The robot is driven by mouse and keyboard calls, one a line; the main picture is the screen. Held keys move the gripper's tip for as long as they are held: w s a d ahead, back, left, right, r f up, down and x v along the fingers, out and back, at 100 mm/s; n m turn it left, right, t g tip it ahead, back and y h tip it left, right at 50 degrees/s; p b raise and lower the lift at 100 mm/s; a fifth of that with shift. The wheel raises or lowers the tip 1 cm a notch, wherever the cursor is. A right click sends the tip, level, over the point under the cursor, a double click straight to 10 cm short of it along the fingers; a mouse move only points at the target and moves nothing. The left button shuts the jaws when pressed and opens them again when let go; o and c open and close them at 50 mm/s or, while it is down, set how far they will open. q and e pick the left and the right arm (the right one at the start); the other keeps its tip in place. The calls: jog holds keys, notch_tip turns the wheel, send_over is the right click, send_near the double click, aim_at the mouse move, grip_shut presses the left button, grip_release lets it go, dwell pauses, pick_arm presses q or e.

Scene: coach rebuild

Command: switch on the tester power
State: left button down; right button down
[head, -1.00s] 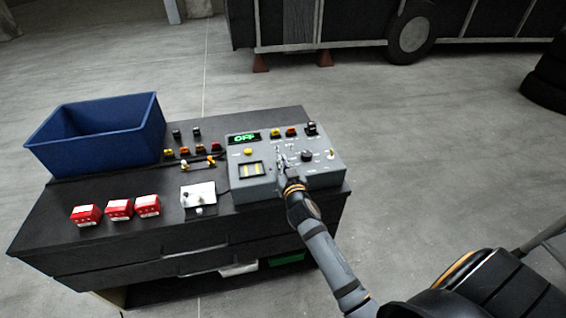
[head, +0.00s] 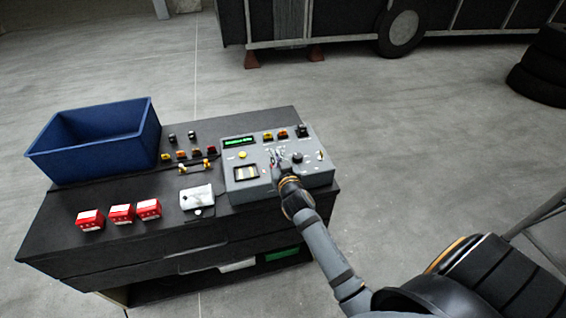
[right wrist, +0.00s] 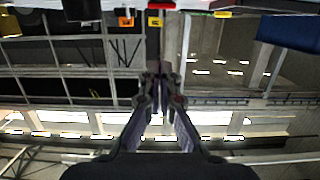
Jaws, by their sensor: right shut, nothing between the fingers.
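The grey tester (head: 238,186) sits at the right end of the dark workbench. Its display (head: 239,142) shows a line of green text too small to read. A yellow button (head: 243,155), a black knob (head: 297,158) and a small light-coloured lever (head: 320,155) are on its panel. My right gripper (head: 277,161) is over the middle of the panel, left of the knob. It is shut and empty; the shut fingers also show in the right wrist view (right wrist: 160,85). It hides part of the panel, and I cannot tell whether it touches. My left gripper is out of view.
A blue bin (head: 95,150) stands at the bench's back left. Several red boxes (head: 122,214) line the front left, and a white-topped small device (head: 197,197) sits left of the tester. Small coloured parts (head: 196,152) lie behind it.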

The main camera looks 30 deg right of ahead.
jog(key=r+v, duration=0.1)
jog(key=v, duration=0.6)
jog(key=shift+r+b, duration=0.2)
jog(key=shift+b, duration=0.2)
jog(key=shift+s+f, duration=0.1)
